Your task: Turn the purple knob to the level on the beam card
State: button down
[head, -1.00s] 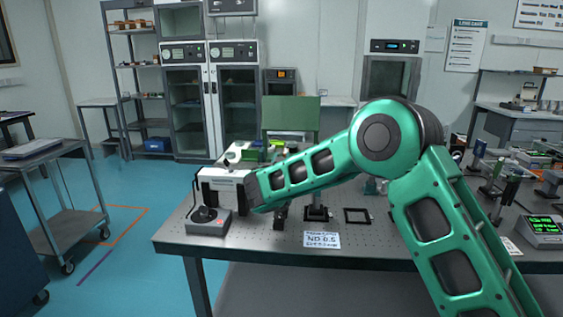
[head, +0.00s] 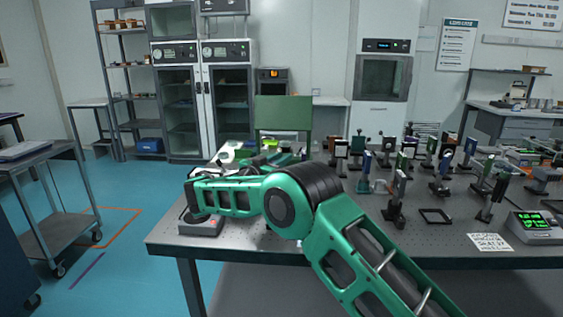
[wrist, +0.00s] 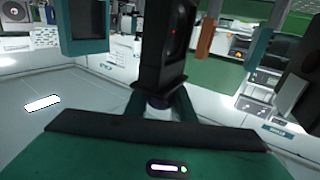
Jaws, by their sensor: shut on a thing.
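In the wrist view my gripper (wrist: 158,104) reaches forward from its green palm, its dark fingers closing in around a small, mostly hidden violet-grey piece, which looks like the purple knob (wrist: 158,101). A tall black mount (wrist: 166,45) stands upright right beyond it. In the head view my green arm folds over the left part of the optical table and hides the gripper and the knob. A white card (head: 490,242) lies at the front right of the table; its print is too small to read. I cannot tell if it is the beam card.
The optical table (head: 350,245) carries several posts with optics at its right (head: 440,165). A meter with green digits (head: 535,225) is at the right. A grey box with a red button (head: 201,226) is at the left front corner. A green panel (head: 283,115) stands behind.

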jog(key=shift+a+r, duration=0.1)
jog(key=shift+a, duration=0.05)
dwell(0.3)
jog(key=c, duration=1.5)
grip_release()
jog(key=v, duration=1)
jog(key=shift+s+a, duration=0.15)
jog(key=shift+a, duration=0.05)
